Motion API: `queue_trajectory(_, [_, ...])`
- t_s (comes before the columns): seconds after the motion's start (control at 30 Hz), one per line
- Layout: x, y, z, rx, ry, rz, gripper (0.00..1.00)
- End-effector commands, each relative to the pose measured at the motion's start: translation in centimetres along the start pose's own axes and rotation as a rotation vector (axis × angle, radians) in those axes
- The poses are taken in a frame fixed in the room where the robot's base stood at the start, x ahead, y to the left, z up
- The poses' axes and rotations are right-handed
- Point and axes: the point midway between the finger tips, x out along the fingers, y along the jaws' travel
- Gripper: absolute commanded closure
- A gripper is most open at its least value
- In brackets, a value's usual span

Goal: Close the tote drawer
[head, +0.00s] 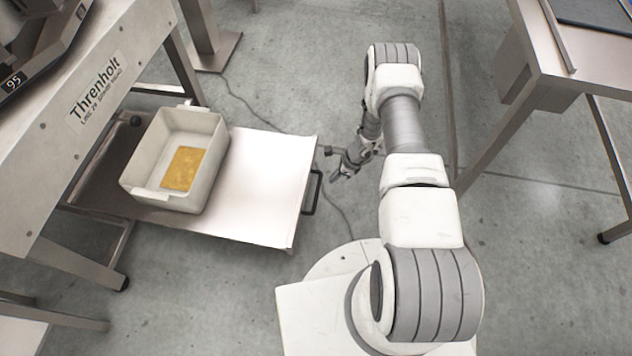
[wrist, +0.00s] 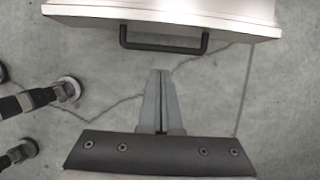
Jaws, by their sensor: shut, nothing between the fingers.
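The tote drawer (head: 262,185) is a flat pale tray pulled out from under the Threnholt machine, with a black bar handle (head: 312,192) on its front edge. A cream tote (head: 208,180) with a yellow-brown label or sheet on its floor stands on the tray. In the wrist view the drawer's front edge (wrist: 170,15) lies across the top, with the handle (wrist: 164,46) below it. My gripper (wrist: 160,72) is shut and empty, its fingertips pointing at the handle and apart from it in the picture. In the head view my gripper (head: 337,174) is to the right of the handle.
The Threnholt machine frame (head: 100,85) stands at the left above the drawer. Another metal table (head: 560,60) stands at the upper right, its legs on the floor. Cables (head: 250,112) run across the concrete floor. Open floor lies between the two stations.

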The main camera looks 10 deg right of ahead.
Motion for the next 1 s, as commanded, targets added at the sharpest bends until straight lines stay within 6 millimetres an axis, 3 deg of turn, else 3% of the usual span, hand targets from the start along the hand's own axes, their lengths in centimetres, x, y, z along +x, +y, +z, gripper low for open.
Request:
queue_trajectory(0.17, [2.3, 0.1, -0.2, 0.001, 0.001, 0.001, 1.00])
queue_trajectory(0.57, [10.8, 0.1, -0.2, -0.004, 0.002, 0.002, 1.00])
queue_trajectory(0.7, [11.0, -0.1, 2.3, -0.006, 0.000, -0.001, 1.00])
queue_trajectory(1.0, [11.3, 0.0, 3.7, -0.002, 0.000, -0.001, 1.00])
